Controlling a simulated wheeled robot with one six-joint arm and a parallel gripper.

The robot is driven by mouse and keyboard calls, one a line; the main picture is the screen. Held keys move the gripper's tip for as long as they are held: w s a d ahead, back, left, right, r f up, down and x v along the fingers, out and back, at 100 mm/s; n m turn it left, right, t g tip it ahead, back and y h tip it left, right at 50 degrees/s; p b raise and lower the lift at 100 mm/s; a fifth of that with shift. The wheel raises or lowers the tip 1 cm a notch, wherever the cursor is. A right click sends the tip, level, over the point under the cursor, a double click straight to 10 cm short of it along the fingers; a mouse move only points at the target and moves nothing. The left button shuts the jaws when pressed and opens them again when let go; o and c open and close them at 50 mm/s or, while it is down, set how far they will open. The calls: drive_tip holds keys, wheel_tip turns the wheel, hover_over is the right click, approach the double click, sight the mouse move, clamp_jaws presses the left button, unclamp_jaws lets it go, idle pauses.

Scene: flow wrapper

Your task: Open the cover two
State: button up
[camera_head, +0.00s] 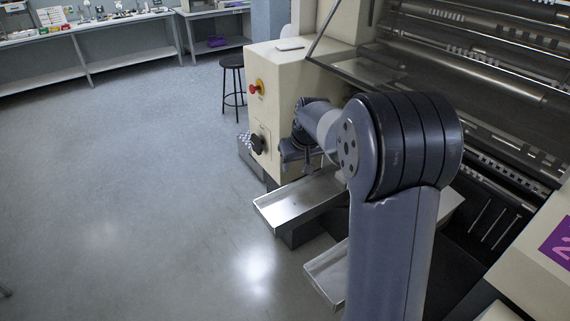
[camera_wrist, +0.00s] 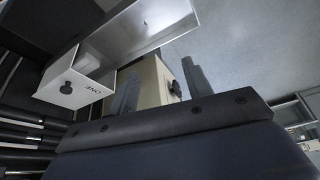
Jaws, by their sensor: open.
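A beige panel (camera_head: 535,255) with a purple label reading 2, cut off by the frame, is at the right edge of the head view. I cannot tell whether it is cover two. My gripper (camera_head: 297,160) is in front of the beige machine cabinet, left of my arm's large joint and far from that panel. In the wrist view my gripper (camera_wrist: 162,88) shows two grey fingers spread apart with nothing between them. A white box (camera_wrist: 78,86) marked ONE, upside down, with a black knob (camera_wrist: 67,88), is left of the fingers.
The beige cabinet (camera_head: 270,105) carries a red button (camera_head: 254,89) and a black knob (camera_head: 258,144). Metal trays (camera_head: 300,198) jut out below my gripper. A black stool (camera_head: 232,64) stands behind. The floor at left is clear. My arm hides part of the machine.

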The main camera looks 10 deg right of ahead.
idle(0.4)
drive_tip(key=s+d+f+m+t+h+b, duration=0.2)
drive_tip(key=d+f+m+t+h+b, duration=0.15)
drive_tip(key=d+b, duration=0.6)
drive_tip(key=s+d+f+m+t+h+b, duration=0.25)
drive_tip(key=d+f+b, duration=0.2)
drive_tip(key=d, duration=1.05)
drive_tip(key=s+d+f+t+h+b, duration=0.25)
drive_tip(key=s+d+t+b, duration=0.3)
drive_tip(key=s+b, duration=0.65)
drive_tip(key=shift+t+y, duration=0.35)
drive_tip(key=shift+y, duration=0.1)
drive_tip(key=x, duration=1.1)
drive_tip(key=shift+a+f, duration=0.15)
drive_tip(key=shift+a, duration=0.05)
